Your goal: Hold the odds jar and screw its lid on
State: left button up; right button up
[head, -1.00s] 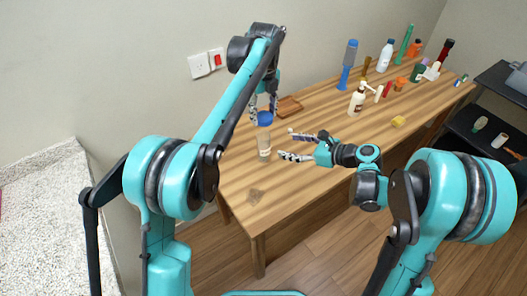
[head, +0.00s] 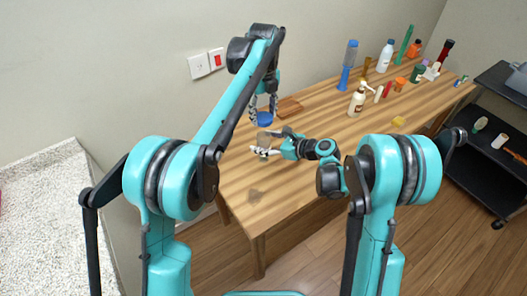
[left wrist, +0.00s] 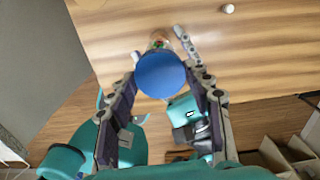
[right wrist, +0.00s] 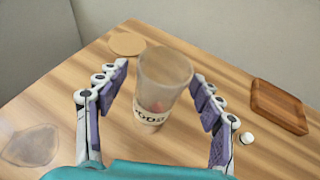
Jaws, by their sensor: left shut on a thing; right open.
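The odds jar (right wrist: 165,80) is clear, with a white label. It stands upright on the wooden table, and its mouth is uncovered in the right wrist view. My right gripper (right wrist: 160,84) is open, with one finger on each side of the jar; I cannot tell whether either finger touches it. In the head view my right gripper (head: 268,143) partly hides the jar. The blue lid (head: 265,119) is above the jar, apart from it, with my left gripper (head: 263,102) shut on it. In the left wrist view the lid (left wrist: 160,75) hides most of the jar.
A wooden tray (right wrist: 278,106) and a small white piece (right wrist: 247,138) lie beside the jar. A round flat disc (right wrist: 127,44) lies behind it. Bottles, including a cream pump bottle (head: 357,101) and a blue one (head: 347,65), stand toward the table's far end. The near table end is mostly clear.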

grip_shut()
pick_arm(q)
jog(key=shift+f, duration=2.5)
jog(key=shift+f, duration=0.9)
jog(key=shift+f, duration=0.5)
jog(key=o, duration=0.7)
